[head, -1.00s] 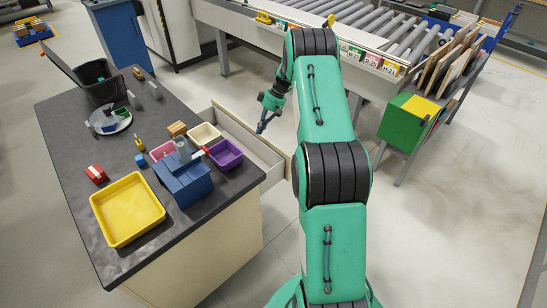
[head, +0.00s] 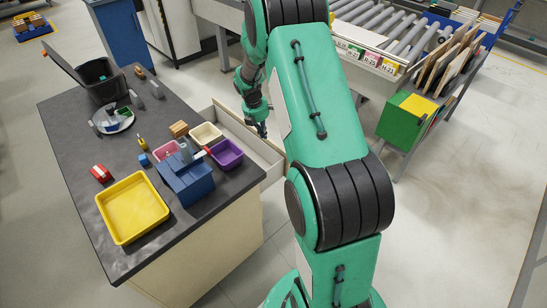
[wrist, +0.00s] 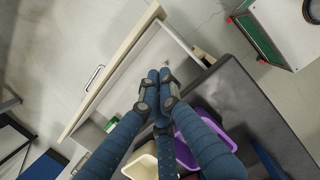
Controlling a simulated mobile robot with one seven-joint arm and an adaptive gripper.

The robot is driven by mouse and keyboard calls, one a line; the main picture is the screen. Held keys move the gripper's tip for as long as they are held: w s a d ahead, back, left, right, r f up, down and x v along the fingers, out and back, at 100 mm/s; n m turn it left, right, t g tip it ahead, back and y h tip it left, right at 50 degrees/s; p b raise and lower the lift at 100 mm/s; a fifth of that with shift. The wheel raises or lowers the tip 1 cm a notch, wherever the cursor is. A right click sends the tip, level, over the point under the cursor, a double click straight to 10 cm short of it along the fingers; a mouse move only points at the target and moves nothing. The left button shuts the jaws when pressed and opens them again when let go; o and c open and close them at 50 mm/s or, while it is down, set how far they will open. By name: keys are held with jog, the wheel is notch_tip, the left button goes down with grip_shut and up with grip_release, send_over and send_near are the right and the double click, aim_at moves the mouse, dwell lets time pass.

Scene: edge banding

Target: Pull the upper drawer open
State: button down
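The upper drawer (head: 267,153) stands pulled out from the right side of the dark-topped workbench. In the wrist view its pale front panel (wrist: 112,68) carries a silver handle (wrist: 95,78). The handle is not visible in the head view. My gripper (head: 263,134) is over the open drawer, inside the front panel and apart from the handle. In the wrist view my gripper (wrist: 159,76) has its blue fingers drawn together at the tips, with nothing seen between them. A small green thing (wrist: 111,125) shows inside the drawer, partly hidden by a finger.
The bench top (head: 128,168) holds a yellow tray (head: 133,207), a blue box (head: 187,182), a purple bin (head: 226,153), a cream bin (head: 206,135) and a black bin (head: 104,82). A roller conveyor (head: 395,35) stands behind. A green and yellow box (head: 407,119) is at the right. Floor is free between.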

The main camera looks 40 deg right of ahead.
aim_at(274, 157)
notch_tip(274, 157, down, 10)
jog(key=n, duration=0.1)
jog(key=shift+a+f, duration=0.15)
jog(key=shift+a, duration=0.2)
jog(key=shift+s+f, duration=0.1)
dwell(0.3)
jog(key=shift+d+f+b, duration=0.5)
jog(key=shift+d+f, duration=0.6)
jog(key=shift+f, duration=0.5)
jog(key=shift+d+f+b, duration=0.55)
jog(key=shift+d+f, duration=0.5)
jog(key=shift+f, duration=0.5)
jog(key=shift+d+f+b, duration=0.5)
jog(key=shift+d+f, duration=0.6)
jog(key=shift+f, duration=0.5)
